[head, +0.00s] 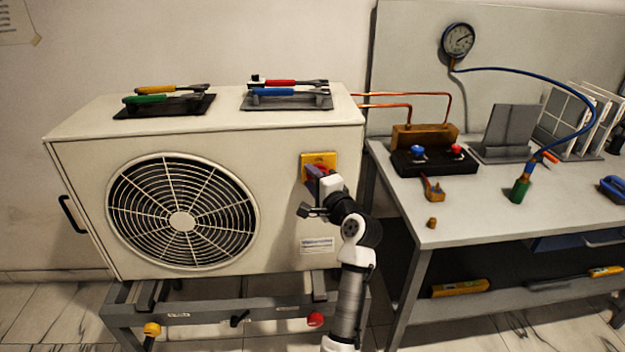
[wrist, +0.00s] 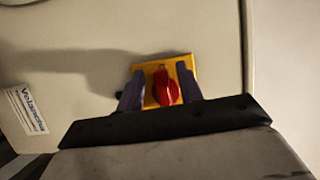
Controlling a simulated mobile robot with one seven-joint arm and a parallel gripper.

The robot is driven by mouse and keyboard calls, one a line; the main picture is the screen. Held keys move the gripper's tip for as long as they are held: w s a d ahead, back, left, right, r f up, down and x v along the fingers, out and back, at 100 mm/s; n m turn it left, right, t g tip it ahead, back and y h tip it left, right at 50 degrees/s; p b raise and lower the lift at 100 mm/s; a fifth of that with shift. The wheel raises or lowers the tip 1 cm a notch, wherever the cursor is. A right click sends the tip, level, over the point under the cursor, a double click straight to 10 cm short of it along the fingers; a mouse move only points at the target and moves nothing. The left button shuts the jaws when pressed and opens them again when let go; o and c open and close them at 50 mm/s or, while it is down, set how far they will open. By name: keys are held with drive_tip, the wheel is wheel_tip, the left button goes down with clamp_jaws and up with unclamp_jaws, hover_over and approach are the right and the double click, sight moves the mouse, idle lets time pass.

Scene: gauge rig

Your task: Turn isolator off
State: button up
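The isolator is a yellow plate (head: 319,159) on the front right of the cream outdoor unit. In the wrist view the plate (wrist: 186,72) carries a red rotary handle (wrist: 165,88). My gripper (head: 312,176) is at the plate and hides much of the isolator in the head view. In the wrist view my gripper (wrist: 160,88) has its two dark fingers apart, one on each side of the red handle. Gaps show between fingers and handle, so the fingers do not appear to grip it. The handle looks roughly upright in the wrist view.
The outdoor unit (head: 80,200) with its fan grille stands on a grey trolley. Tool trays (head: 165,110) lie on its top. Copper pipes (head: 400,95) run right to a workbench (head: 480,210) with a manifold, gauge and blue hose.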

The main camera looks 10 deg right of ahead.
drive_tip(key=b+v, duration=0.2)
drive_tip(key=v, duration=1.2)
drive_tip(key=shift+b, duration=0.35)
drive_tip(key=shift+w, duration=0.1)
